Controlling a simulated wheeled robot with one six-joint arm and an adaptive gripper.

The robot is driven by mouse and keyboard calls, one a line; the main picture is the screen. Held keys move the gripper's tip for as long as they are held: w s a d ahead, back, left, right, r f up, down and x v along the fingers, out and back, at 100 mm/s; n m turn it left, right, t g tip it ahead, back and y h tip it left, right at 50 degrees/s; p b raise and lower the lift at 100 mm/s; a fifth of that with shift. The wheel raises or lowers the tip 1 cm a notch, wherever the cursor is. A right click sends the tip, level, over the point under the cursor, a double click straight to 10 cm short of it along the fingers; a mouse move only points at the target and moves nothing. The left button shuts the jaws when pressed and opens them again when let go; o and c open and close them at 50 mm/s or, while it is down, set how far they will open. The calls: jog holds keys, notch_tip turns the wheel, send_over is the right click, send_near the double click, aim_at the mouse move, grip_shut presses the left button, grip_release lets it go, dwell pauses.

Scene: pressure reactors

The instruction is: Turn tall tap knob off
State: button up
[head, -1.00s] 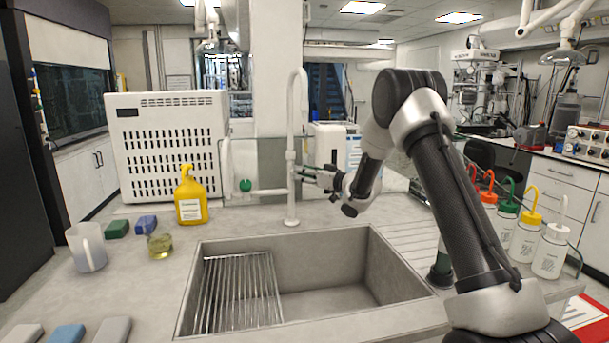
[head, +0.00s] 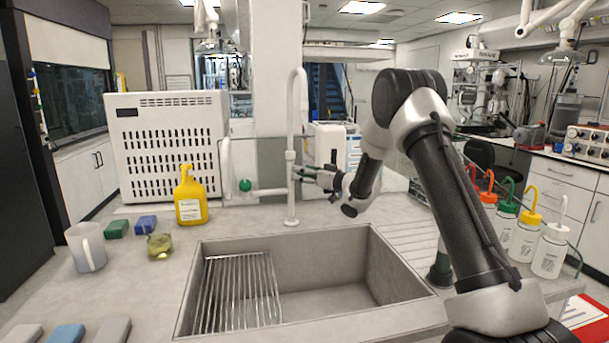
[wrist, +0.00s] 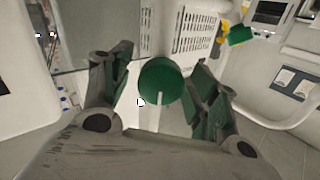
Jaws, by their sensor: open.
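The tall tap (head: 291,110) is a white gooseneck standing behind the sink. In the head view my gripper (head: 298,173) reaches in from the right at the tap's column, and its fingers hide the knob there. In the wrist view a round green knob (wrist: 161,80) with a white line on its face lies between the two fingers of my gripper (wrist: 160,88). The fingers are open, one on each side, with gaps to the knob visible. The white line points towards the bottom of the picture.
Another green knob (head: 245,185) sits left of the tall tap. A yellow bottle (head: 190,196), a mug (head: 86,248) and a small glass beaker (head: 160,245) stand left of the sink (head: 345,232). Several wash bottles (head: 525,236) stand on the right.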

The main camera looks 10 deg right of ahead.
jog(key=shift+s, duration=0.1)
jog(key=v, duration=1.2)
jog(key=s+d+r+m+g+h, duration=0.2)
jog(key=s+d+r+m+h, duration=0.2)
jog(key=s+d+r+h, duration=0.75)
jog(key=s+a+f+g, duration=0.1)
jog(key=s+f+g, duration=0.1)
jog(key=s, duration=1)
jog(key=s+a+f+m+g, duration=0.1)
jog(key=s+a+f+g, duration=0.1)
jog(key=s, duration=1)
jog(key=s+a+f+g, duration=0.1)
jog(key=s+f+g, duration=0.1)
jog(key=s, duration=1)
jog(key=shift+a+m+g, duration=0.2)
jog(key=shift+m+g, duration=0.2)
jog(key=shift+g, duration=0.4)
